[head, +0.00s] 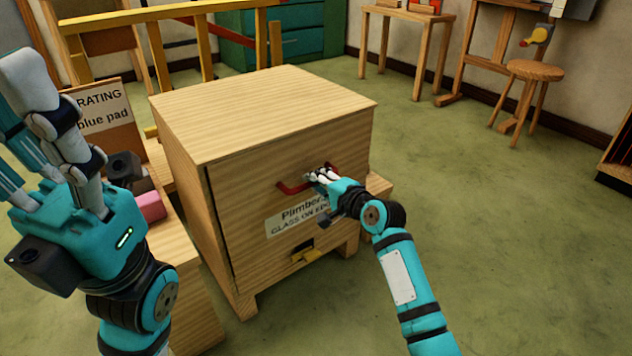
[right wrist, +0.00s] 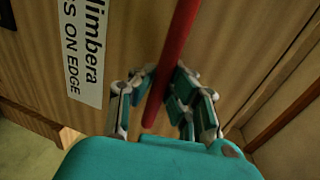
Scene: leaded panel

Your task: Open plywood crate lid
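The plywood crate (head: 262,103) stands in the middle of the head view. Its front panel (head: 236,190) bears a red bar handle (head: 292,188), a printed label (head: 283,222) and a yellow latch (head: 306,256) low down. The panel looks closed, with a dark seam along its left edge. My right gripper (head: 322,175) is at the handle. In the right wrist view its fingers close in from both sides on the red bar (right wrist: 178,60). The label (right wrist: 86,45) lies left of them. My left gripper (head: 15,100) is raised at the left, open and empty, clear of the crate.
A wooden bench (head: 187,270) stands left of the crate, with a pink block (head: 150,206) and a sign (head: 100,110). A wooden railing (head: 180,45) stands behind. A stool (head: 535,71) and tables are at the back right. The green floor (head: 530,240) at right is clear.

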